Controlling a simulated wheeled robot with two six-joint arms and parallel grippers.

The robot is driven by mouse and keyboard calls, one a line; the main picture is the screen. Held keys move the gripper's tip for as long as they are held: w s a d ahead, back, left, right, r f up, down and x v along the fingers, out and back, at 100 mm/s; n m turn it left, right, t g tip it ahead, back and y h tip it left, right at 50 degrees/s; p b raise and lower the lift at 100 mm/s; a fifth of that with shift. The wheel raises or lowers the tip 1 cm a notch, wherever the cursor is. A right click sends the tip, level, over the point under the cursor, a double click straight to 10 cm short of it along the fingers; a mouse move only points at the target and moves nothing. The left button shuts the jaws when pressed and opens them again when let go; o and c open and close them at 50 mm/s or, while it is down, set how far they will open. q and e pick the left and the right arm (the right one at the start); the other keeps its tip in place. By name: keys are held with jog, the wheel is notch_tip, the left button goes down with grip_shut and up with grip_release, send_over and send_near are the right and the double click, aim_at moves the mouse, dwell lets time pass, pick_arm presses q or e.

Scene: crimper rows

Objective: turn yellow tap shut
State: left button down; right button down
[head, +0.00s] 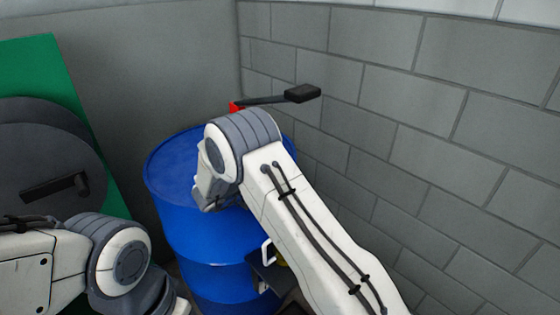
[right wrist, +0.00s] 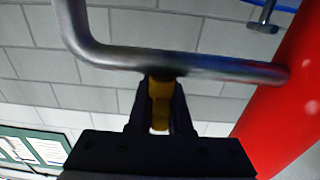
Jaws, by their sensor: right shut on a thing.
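In the right wrist view, my right gripper (right wrist: 160,110) is shut on a yellow piece (right wrist: 160,117), which looks like the yellow tap. The yellow piece sits against a bent grey metal pipe (right wrist: 190,62). The pipe runs to a red cylinder (right wrist: 293,85) at the right. In the head view my right arm reaches over a blue barrel (head: 180,165) and hides most of the tap area.
A red part (head: 236,107) with a black-ended lever (head: 302,93) shows above the barrel. A grey block wall (head: 460,150) stands close on the right. A green panel (head: 40,70) with a dark disc (head: 60,160) and handle is at the left.

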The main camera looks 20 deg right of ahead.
jog(key=shift+r, duration=0.15)
jog(key=c, duration=0.8)
grip_release()
jog(key=shift+c, duration=0.2)
jog(key=b+v, duration=0.1)
jog(key=v, duration=0.9)
jog(key=shift+a+b, duration=0.2)
jog(key=shift+b, duration=0.1)
jog(key=shift+s, duration=0.15)
